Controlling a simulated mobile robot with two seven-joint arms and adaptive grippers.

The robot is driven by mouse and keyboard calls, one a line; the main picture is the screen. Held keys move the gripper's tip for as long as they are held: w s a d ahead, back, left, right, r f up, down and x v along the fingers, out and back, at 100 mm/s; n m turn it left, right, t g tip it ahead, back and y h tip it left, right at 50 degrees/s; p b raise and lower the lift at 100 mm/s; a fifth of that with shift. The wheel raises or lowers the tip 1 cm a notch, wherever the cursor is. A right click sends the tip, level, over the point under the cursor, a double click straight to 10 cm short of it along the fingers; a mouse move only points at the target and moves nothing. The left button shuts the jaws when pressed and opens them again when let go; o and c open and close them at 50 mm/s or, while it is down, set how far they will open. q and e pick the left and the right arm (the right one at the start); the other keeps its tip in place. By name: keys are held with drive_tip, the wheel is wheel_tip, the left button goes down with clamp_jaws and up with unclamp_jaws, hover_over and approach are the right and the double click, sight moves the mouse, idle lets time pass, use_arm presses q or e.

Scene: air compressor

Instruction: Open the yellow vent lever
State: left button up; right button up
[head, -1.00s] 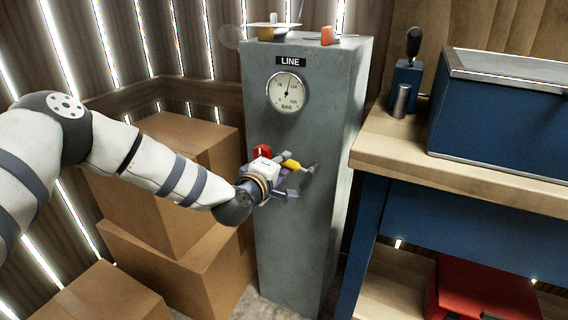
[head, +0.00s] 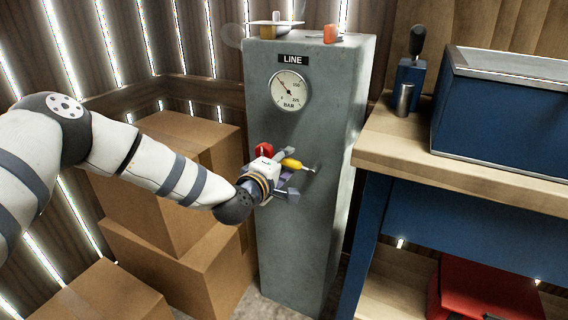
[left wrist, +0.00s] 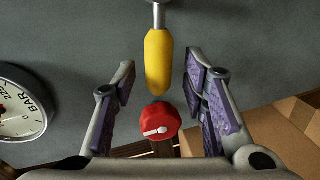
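The yellow vent lever (head: 291,164) lies roughly horizontal on the front of the grey column, its metal end at the right. In the left wrist view its yellow grip (left wrist: 158,62) runs from a metal stem at the top down between my spread fingers. My left gripper (head: 289,180) is at the lever. It is open, and its purple-padded fingers (left wrist: 160,88) stand on both sides of the grip with gaps visible. A red knob (head: 264,150) with a pale pointer (left wrist: 155,131) sits beyond the lever's free end. My right gripper is not in view.
The grey column (head: 300,225) carries a LINE pressure gauge (head: 290,90), its needle pointing up-left. Cardboard boxes (head: 185,225) stand close at the left, under my left arm. A wooden-topped workbench (head: 400,150) with a blue case (head: 500,115) is at the right.

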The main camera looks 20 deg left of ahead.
use_arm(q)
drive_tip(key=shift+s, duration=0.1)
drive_tip(key=s+r, duration=0.2)
drive_tip(key=s, duration=0.9)
drive_tip(key=shift+s+r, duration=0.15)
drive_tip(key=shift+s, duration=0.15)
